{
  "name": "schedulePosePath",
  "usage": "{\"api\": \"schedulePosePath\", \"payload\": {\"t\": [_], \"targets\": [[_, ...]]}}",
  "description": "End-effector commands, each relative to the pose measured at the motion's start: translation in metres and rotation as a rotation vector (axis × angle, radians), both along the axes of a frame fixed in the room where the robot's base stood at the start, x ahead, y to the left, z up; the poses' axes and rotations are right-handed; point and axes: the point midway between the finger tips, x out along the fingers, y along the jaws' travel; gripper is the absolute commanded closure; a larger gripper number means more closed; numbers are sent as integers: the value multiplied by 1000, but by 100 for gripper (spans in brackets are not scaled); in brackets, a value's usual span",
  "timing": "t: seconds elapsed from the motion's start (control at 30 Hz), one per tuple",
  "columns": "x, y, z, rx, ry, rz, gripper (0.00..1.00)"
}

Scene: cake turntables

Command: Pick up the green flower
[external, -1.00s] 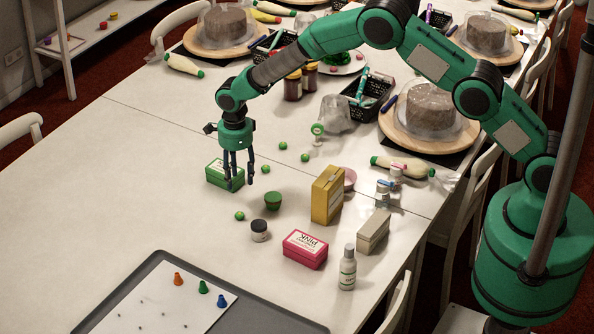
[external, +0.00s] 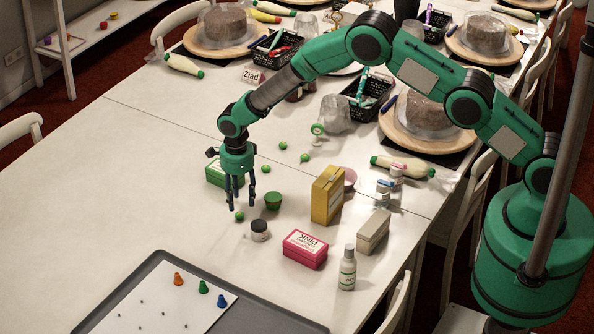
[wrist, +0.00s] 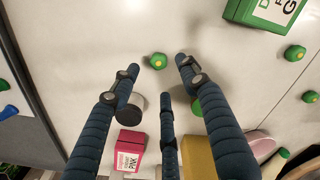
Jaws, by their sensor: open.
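A small round green flower (external: 240,216) with a pale yellow centre lies on the white table (external: 130,190). The same flower shows in the wrist view (wrist: 158,61), between and just beyond my open fingertips. My gripper (external: 241,203) points down with its fingers spread and empty, just above and close to this flower. I cannot tell the exact gap. More small green pieces of the same kind lie farther back, one of them (external: 283,146) near the table's middle; others (wrist: 295,53) show at the right in the wrist view.
A green cup (external: 273,201) and a dark-sided jar (external: 259,230) stand close to the right of my fingers. A green box (external: 216,174) is behind them. Pink (external: 305,250) and yellow (external: 327,195) boxes stand farther right. A grey tray (external: 130,300) lies in front; the table's left is clear.

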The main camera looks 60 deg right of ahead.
Motion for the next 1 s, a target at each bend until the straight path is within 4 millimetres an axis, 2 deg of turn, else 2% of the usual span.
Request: {"api": "schedulePosePath", "payload": {"t": [0.43, 0.9, 1.0], "targets": [[0, 0, -5, 0, 0, 0, 55], [-1, -1, -47, 0, 0, 0, 55], [-1, 0, -51, 0, 0, 0, 55]]}}
